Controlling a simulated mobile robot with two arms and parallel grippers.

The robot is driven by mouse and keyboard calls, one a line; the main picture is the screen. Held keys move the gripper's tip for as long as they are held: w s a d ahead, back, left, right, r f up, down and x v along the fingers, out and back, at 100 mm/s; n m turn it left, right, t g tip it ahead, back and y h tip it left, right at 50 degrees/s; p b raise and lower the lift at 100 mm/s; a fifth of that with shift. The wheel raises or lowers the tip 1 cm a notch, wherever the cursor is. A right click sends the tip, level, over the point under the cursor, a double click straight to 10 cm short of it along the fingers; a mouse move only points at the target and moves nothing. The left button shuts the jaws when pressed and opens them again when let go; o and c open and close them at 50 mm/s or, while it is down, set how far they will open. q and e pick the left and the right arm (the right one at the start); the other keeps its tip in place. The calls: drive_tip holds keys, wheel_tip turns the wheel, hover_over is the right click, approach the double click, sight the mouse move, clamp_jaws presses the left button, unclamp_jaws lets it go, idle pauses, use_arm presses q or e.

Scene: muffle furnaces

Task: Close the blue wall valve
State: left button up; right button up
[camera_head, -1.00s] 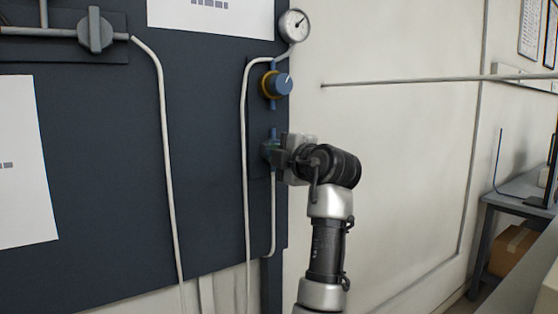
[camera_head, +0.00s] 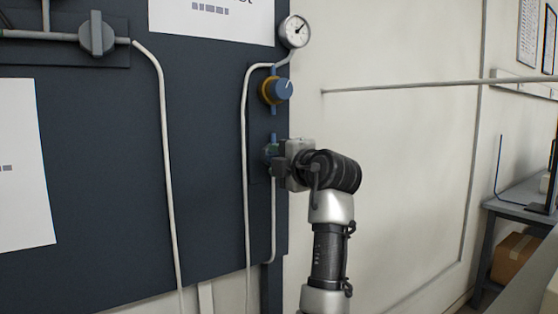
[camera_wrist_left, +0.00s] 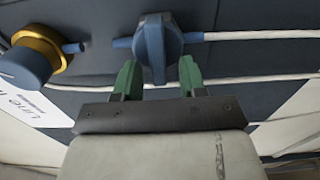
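The blue wall valve (camera_wrist_left: 155,45) has a flat blue handle on a thin pipe at the top middle of the left wrist view. In the head view its blue body (camera_head: 271,150) is mostly hidden behind my gripper. A gap shows on each side of the handle, so the gripper is not clamped. My right gripper is not in view.
A blue knob with a yellow ring (camera_head: 277,90) sits just above the valve, below a round gauge (camera_head: 295,31). Hoses (camera_head: 245,180) run down the dark panel (camera_head: 205,150). A grey valve (camera_head: 96,36) is at upper left.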

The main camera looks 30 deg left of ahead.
use_arm(q)
drive_tip(key=v, duration=1.1)
drive_tip(key=shift+b, duration=0.45)
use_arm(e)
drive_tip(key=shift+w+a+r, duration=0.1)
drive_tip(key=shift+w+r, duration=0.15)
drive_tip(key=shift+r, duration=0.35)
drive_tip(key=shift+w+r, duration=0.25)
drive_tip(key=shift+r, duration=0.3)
use_arm(q)
drive_tip(key=shift+a, duration=0.1)
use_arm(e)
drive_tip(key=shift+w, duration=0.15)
